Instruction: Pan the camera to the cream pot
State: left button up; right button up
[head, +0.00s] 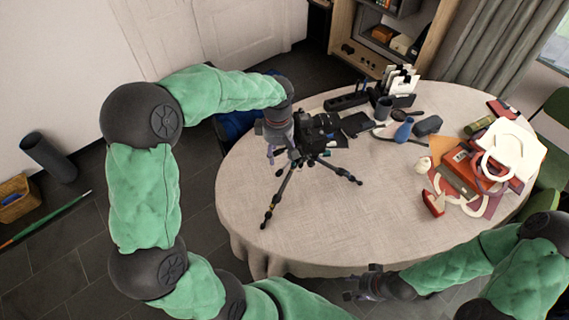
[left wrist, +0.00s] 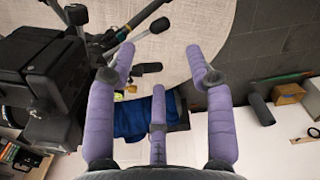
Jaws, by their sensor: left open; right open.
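A black camera (head: 320,124) sits on a small tripod (head: 285,186) on the table; its legs are spread. A small cream pot (head: 423,165) stands on the table to the right, left of the pile of bags and papers. My left gripper (head: 271,152) is open beside the camera's left side. In the left wrist view its lilac fingers (left wrist: 160,75) are apart with nothing between them, and the camera (left wrist: 42,75) is to their left. A rod with a black end (left wrist: 140,38) shows beyond the fingers. My right gripper (head: 352,284) is open and empty, low by the table's front edge.
The round table (head: 340,225) has a pale cloth, with bare room at the front. A red and white pile (head: 485,165) fills the right. A blue seat (head: 237,123) is at the left.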

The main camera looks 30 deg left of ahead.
aim_at(279, 171)
pick_arm(q)
notch_tip(279, 171, down, 10)
jog(key=shift+r+b, duration=0.15)
jog(key=shift+b, duration=0.35)
jog(key=shift+c, duration=0.3)
grip_shut()
